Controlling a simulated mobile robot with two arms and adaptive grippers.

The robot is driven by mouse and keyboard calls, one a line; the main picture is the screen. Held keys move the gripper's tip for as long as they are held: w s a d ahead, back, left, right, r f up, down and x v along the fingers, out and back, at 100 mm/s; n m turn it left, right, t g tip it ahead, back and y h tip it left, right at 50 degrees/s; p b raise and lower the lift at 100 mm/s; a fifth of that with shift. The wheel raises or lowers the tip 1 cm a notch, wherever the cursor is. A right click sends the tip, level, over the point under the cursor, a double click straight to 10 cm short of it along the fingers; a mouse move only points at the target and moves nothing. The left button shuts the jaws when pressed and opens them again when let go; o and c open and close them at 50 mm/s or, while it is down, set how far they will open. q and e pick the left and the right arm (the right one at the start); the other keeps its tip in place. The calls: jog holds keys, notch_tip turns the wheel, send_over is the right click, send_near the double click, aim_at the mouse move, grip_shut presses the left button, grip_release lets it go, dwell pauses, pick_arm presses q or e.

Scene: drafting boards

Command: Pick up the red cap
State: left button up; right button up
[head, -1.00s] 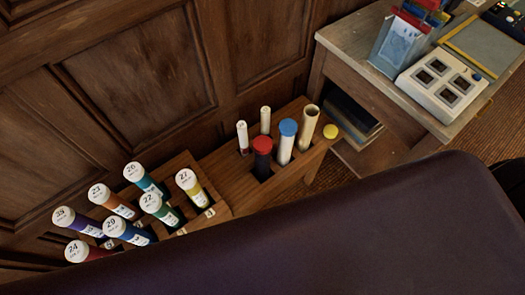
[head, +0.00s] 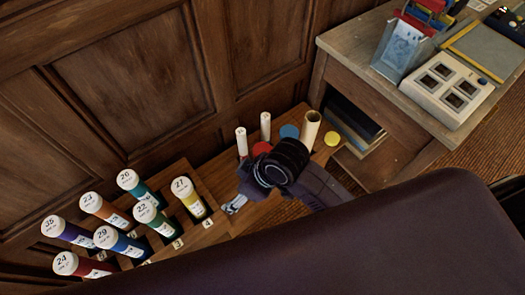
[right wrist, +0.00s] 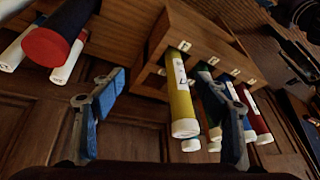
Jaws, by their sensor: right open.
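The red cap (head: 262,149) sits on top of a dark tube in the wooden rack. In the head view my right arm hides the tube below it. The cap also shows in the right wrist view (right wrist: 46,47), at the upper left, outside the fingers. My right gripper (head: 233,204) is open and empty, between the red-capped tube and the numbered tubes. In the right wrist view its two blue-padded fingers (right wrist: 164,82) are spread wide, apart from the cap. My left gripper is not in view.
A blue cap (head: 289,131), a yellow cap (head: 332,138), an open cream tube (head: 311,124) and two slim white tubes stand near the red cap. Several numbered tubes (head: 146,212) stand at the left. A side table (head: 375,90) is at the right, and a panelled wall (head: 130,75) is behind.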

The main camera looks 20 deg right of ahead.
jog(key=w+a+n+g, duration=0.2)
jog(key=w+a+n, duration=0.1)
jog(key=a+n, duration=0.1)
jog(key=n+g+h, duration=0.1)
jog(key=n+h, duration=0.2)
jog(key=h, duration=0.1)
send_over(262, 150)
jog(key=shift+w+a, duration=0.15)
jog(key=shift+w, duration=0.1)
jog(key=f, duration=0.2)
jog(key=f+p, duration=0.1)
jog(key=f, duration=0.4)
jog(key=shift+s+d+f, duration=0.25)
jog(key=shift+s, duration=0.05)
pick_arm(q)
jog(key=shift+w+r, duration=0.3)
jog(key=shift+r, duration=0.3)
pick_arm(e)
jog(key=shift+c, duration=0.3)
jog(key=c, duration=0.9)
jog(key=shift+r, duration=0.15)
